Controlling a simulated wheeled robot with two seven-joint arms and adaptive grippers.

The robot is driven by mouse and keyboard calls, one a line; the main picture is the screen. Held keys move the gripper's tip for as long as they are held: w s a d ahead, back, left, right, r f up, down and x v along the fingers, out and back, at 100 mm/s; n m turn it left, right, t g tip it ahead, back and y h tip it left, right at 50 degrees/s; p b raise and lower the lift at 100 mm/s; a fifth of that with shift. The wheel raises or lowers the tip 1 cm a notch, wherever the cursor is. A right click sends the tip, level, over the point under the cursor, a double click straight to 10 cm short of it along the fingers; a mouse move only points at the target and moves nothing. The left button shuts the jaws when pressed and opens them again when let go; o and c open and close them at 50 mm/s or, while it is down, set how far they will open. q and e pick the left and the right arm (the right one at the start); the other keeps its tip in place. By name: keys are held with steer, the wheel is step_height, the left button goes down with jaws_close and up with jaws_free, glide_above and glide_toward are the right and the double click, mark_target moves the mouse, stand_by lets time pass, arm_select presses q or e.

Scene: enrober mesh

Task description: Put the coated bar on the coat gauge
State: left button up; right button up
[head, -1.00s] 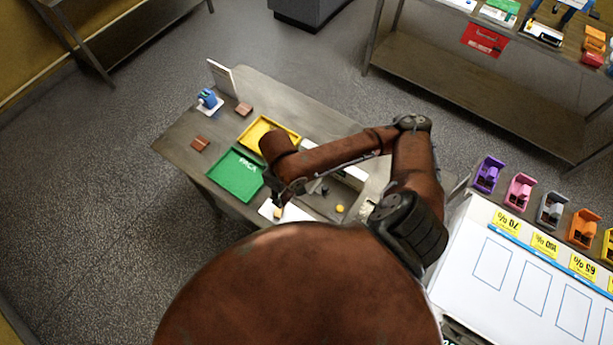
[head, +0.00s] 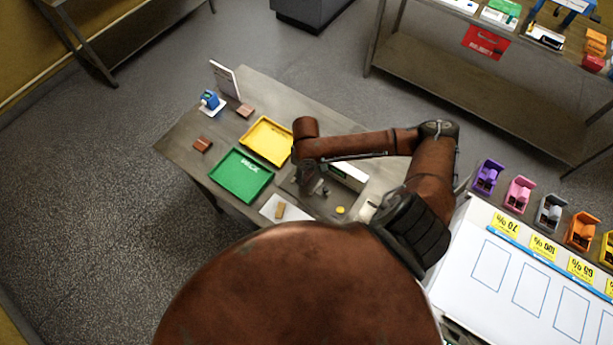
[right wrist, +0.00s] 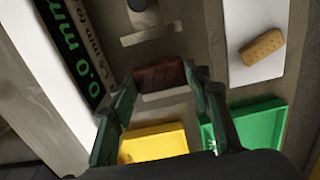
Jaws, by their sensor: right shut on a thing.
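My right gripper (head: 310,190) is over the table beside the coat gauge. In the right wrist view it (right wrist: 160,88) is shut on a dark brown coated bar (right wrist: 160,76), held crosswise between the fingers. The coat gauge (head: 347,176) is a pale box on a grey base, just right of the gripper. Its dark display with green "0.0 mm" (right wrist: 75,45) shows at the left of the right wrist view. A metal post with a small plate (right wrist: 152,37) stands just beyond the bar. I cannot tell whether the bar touches anything. My left gripper is not in view.
A tan biscuit (head: 281,211) lies on a white board (head: 296,212) near the front edge. A green tray (head: 241,176) and a yellow tray (head: 268,140) lie to the left. A yellow disc (head: 341,210) is near the gauge.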

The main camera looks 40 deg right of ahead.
mark_target(306, 175)
steer(key=shift+f, duration=1.5)
steer(key=shift+f+p, duration=0.1)
steer(key=shift+p, duration=0.2)
steer(key=o, duration=0.9)
steer(key=shift+c, duration=0.2)
step_height(306, 175, up, 12)
steer(key=shift+b, duration=0.4)
steer(key=shift+c, duration=0.7)
